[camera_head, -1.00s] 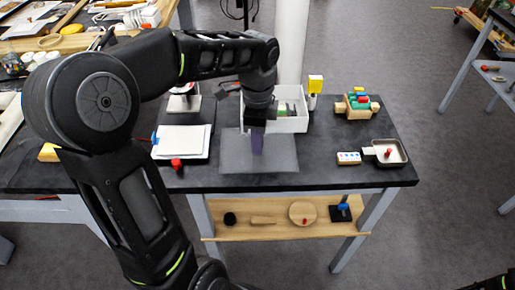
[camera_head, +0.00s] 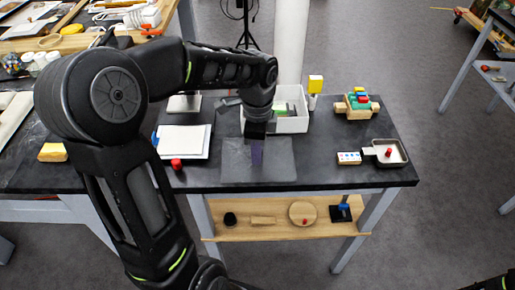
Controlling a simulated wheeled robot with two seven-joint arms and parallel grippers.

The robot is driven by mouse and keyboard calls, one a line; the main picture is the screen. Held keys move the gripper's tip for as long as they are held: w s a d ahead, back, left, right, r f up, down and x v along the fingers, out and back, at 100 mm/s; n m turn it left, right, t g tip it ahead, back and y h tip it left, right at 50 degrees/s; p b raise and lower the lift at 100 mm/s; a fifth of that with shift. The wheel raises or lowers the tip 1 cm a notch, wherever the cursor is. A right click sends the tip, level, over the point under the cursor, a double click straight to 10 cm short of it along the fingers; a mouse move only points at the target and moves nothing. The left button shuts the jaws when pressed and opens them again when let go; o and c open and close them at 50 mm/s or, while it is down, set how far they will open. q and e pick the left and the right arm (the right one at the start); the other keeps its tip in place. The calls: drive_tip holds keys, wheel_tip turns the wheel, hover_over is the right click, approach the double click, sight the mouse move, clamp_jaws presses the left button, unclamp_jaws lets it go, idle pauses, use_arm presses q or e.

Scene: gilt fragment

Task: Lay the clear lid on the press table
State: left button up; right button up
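The clear lid (camera_head: 280,165) shows as a flat, see-through grey sheet over the front middle of the black press table (camera_head: 330,178). My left gripper (camera_head: 257,141) points down at the middle of the lid. It appears shut on a narrow purple upright part (camera_head: 257,154) there; the fingertips are small and partly hidden. I cannot tell whether the lid touches the tabletop.
A white bin (camera_head: 292,122) stands behind the lid. A white pad (camera_head: 182,140) and a red knob (camera_head: 176,164) are at its left. A dotted block (camera_head: 349,158) and a shallow tray (camera_head: 391,152) are at the right, with bare tabletop between.

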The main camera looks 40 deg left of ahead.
use_arm(q)
drive_tip(key=o, duration=0.4)
drive_tip(key=shift+r, duration=0.1)
wheel_tip(320, 180, up, 12)
drive_tip(key=shift+r, duration=0.1)
idle(0.4)
idle(0.5)
